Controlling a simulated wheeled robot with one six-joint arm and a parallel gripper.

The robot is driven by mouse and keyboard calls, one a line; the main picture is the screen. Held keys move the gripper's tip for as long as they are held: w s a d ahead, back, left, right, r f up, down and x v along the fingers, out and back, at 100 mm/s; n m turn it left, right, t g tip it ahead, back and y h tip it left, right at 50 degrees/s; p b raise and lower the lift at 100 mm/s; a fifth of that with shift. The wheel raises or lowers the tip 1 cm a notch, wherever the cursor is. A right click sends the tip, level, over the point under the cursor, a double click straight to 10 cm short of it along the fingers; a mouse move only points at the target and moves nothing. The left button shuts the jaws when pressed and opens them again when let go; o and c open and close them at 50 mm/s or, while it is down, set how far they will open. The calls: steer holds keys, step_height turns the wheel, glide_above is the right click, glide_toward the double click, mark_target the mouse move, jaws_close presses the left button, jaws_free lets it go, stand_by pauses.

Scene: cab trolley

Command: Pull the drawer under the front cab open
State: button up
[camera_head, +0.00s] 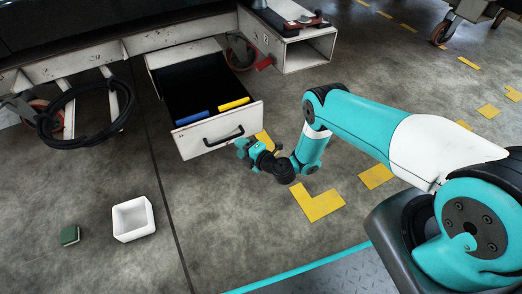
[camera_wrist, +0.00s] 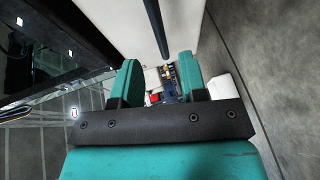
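The drawer (camera_head: 190,142) under the cab stands pulled out, with a white worn front and a dark inside. Its black bar handle (camera_head: 224,138) is on the front panel. My gripper (camera_head: 242,147) is just in front of the drawer front, near the right end of the handle. In the wrist view the two teal fingers (camera_wrist: 158,78) are spread apart with a gap between them. A dark bar, likely the handle (camera_wrist: 156,28), shows ahead of the gap against the white panel, and the fingers do not clasp it.
A blue block (camera_head: 192,118) and a yellow block (camera_head: 233,104) lie inside the drawer. A white open box (camera_head: 133,219) and a green block (camera_head: 70,236) are on the floor at left. A black cable coil (camera_head: 84,112) hangs at left. The floor before the drawer is clear.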

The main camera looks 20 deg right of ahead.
steer(key=p+v, duration=0.9)
steer(key=p, duration=0.1)
steer(key=shift+s+d+p, duration=0.15)
steer(key=shift+s+p, duration=0.1)
steer(key=shift+p, duration=0.05)
